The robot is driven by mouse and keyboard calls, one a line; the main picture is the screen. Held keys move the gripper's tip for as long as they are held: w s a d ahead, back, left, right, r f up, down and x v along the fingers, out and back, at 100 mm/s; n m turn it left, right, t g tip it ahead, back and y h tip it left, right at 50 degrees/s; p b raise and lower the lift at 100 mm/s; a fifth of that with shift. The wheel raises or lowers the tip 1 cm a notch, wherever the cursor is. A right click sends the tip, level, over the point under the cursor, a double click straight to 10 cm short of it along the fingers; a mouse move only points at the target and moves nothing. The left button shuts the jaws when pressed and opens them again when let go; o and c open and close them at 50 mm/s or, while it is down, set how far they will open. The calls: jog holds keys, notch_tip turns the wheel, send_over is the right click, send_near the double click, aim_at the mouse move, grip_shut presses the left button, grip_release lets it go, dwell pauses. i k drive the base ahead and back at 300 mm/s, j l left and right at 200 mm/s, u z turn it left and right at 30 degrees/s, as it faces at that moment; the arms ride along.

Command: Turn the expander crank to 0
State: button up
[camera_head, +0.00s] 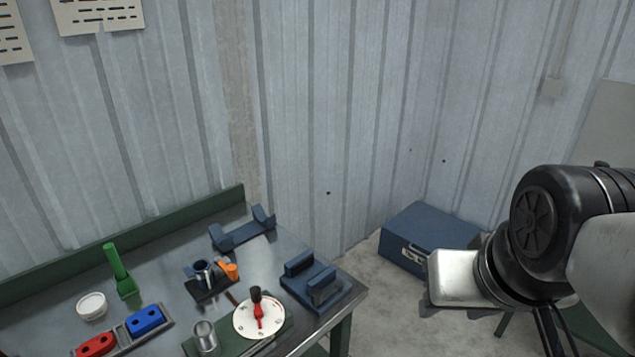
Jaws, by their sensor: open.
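The expander crank (258,315) is a red arm with a dark upright knob, set on a round white dial (242,318) near the front of the workbench. The dial's marks are too small to read. The crank's red part lies near the middle of the dial. My gripper (455,279) is at the right of the picture, a silver block at the end of my dark wrist. It is open and well apart from the crank, off the bench's right side. Its fingers are not clearly seen, and nothing shows in it.
Beside the dial stand a metal cup (205,337) and a blue cradle (315,285). Farther back are a dark holder with an orange part (229,270) and another blue cradle (243,232). Red and blue blocks (145,320) lie left. A blue box (425,240) sits on the floor.

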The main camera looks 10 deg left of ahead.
aim_at(256, 296)
jog(key=u, duration=1.4)
jog(key=z, duration=0.25)
jog(key=i+j+z, duration=0.25)
jog(key=i+j, duration=0.1)
jog(key=j, duration=0.05)
